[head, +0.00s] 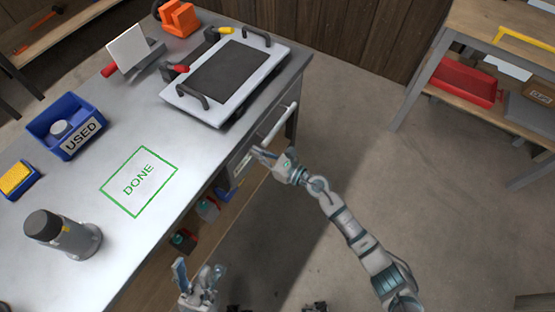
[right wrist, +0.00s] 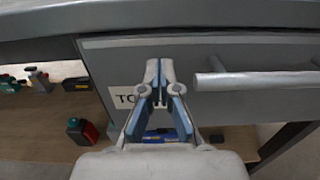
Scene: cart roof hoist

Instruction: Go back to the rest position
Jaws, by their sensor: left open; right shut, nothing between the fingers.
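My right gripper (head: 264,154) is at the front of the workbench (head: 78,262), close to the drawer (head: 240,160) and its bar handle (head: 279,122). In the right wrist view my right gripper (right wrist: 160,75) is shut and empty, with its fingertips in front of the drawer face (right wrist: 200,103). The fingers partly hide a label starting with "TO". The handle (right wrist: 255,81) is to the right of the fingers, apart from them. My left gripper (head: 197,272) is open and empty at the bottom of the head view, beside the bench front.
On the bench are a white tray with a dark plate (head: 228,72), a blue "USED" bin (head: 65,125), a green "DONE" outline (head: 139,181) and a grey cylinder (head: 62,235). A lower shelf holds bottles (head: 207,210). Floor (head: 340,130) right of the bench is clear.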

